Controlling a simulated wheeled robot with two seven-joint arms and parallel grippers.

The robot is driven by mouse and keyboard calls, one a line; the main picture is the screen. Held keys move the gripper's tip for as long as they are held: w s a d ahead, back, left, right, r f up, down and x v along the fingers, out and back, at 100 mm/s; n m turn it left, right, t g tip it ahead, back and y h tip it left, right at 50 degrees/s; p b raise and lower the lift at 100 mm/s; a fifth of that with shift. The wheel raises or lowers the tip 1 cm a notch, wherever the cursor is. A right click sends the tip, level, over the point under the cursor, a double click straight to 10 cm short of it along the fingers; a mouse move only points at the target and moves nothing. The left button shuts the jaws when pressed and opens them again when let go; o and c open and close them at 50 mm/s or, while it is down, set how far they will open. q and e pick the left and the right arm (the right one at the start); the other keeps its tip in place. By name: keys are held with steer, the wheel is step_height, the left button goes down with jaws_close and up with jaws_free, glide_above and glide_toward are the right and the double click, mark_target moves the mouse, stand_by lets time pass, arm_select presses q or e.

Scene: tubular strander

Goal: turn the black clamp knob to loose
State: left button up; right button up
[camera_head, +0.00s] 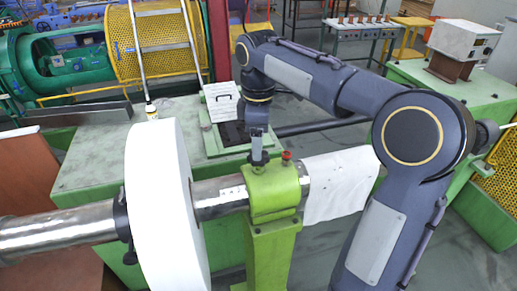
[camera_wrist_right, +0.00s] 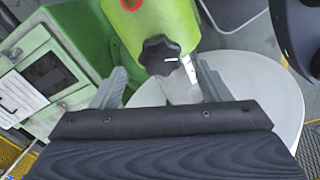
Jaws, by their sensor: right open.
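The black clamp knob (camera_wrist_right: 160,55) is lobed, with a white line pointing right in the wrist view. It sits on the light green clamp block (camera_wrist_right: 148,22), which also shows in the head view (camera_head: 272,188) on top of a green post. My right gripper (camera_wrist_right: 156,70) is open, with one finger on each side of the knob; I cannot tell whether either finger touches it. My left gripper is not in view.
A steel shaft (camera_head: 222,196) runs through the clamp block. A large white disc (camera_head: 165,215) stands on it to the left, with a black collar (camera_head: 122,215) beyond. A small red knob (camera_head: 286,155) is on the block. A white cloth (camera_head: 335,188) hangs at the right.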

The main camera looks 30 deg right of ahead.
steer(key=shift+r, duration=2)
steer(key=s+a+f+m+t+y+b, duration=0.2)
steer(key=s+f+m, duration=0.4)
steer(key=s+f, duration=0.3)
steer(key=s+a+f+m+t+y+b, duration=0.1)
steer(key=s+a+f+m, duration=0.4)
steer(key=s, duration=0.7)
step_height(320, 180, down, 4)
steer(key=m+t+b, duration=0.1)
steer(key=m+t, duration=0.1)
steer(key=shift+s+a+r+t+y, duration=0.15)
steer(key=shift+s+t+y, duration=0.15)
steer(key=shift+y, duration=0.1)
